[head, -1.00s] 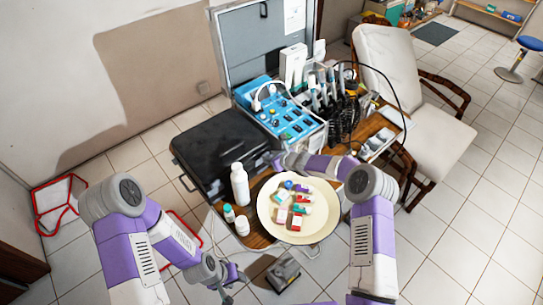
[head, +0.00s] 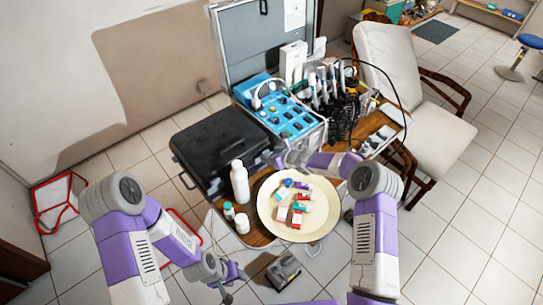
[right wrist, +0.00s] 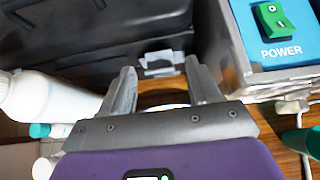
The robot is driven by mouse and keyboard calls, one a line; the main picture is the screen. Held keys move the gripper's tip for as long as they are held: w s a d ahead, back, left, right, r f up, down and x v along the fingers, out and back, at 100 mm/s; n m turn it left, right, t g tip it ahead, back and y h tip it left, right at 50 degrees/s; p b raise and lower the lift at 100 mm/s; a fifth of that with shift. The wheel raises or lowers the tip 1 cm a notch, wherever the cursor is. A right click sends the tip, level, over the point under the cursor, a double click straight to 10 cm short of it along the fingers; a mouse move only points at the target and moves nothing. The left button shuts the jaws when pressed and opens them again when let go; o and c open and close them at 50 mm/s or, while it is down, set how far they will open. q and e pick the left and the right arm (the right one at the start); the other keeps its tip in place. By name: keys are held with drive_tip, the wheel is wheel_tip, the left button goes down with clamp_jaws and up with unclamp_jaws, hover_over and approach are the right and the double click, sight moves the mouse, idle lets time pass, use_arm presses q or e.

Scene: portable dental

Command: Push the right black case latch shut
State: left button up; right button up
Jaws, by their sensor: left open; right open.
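The black case (head: 215,140) lies closed on the table, left of the blue unit. In the right wrist view its dark front wall (right wrist: 100,40) fills the upper left, and a grey metal latch (right wrist: 160,63) shows at its lower right. My right gripper (right wrist: 160,78) is open and empty, its fingertips pointing at the latch, one to each side in the picture. Whether they touch it, and whether the latch is shut, I cannot tell. In the head view my right gripper (head: 277,160) is at the case's right front corner and hides the latch. My left gripper (head: 233,284) is open, low over the floor.
A white bottle (head: 240,182) and two small bottles stand by the case front. A cream plate (head: 270,222) with small coloured boxes is below my right forearm. The blue unit (head: 262,98) with a green power switch (right wrist: 274,20) stands close right of the latch.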

drive_tip(key=b+v, duration=0.1)
drive_tip(key=v, duration=0.5)
drive_tip(key=shift+s+d+r, duration=0.2)
drive_tip(key=shift+s, duration=0.1)
drive_tip(key=shift+c, duration=0.4)
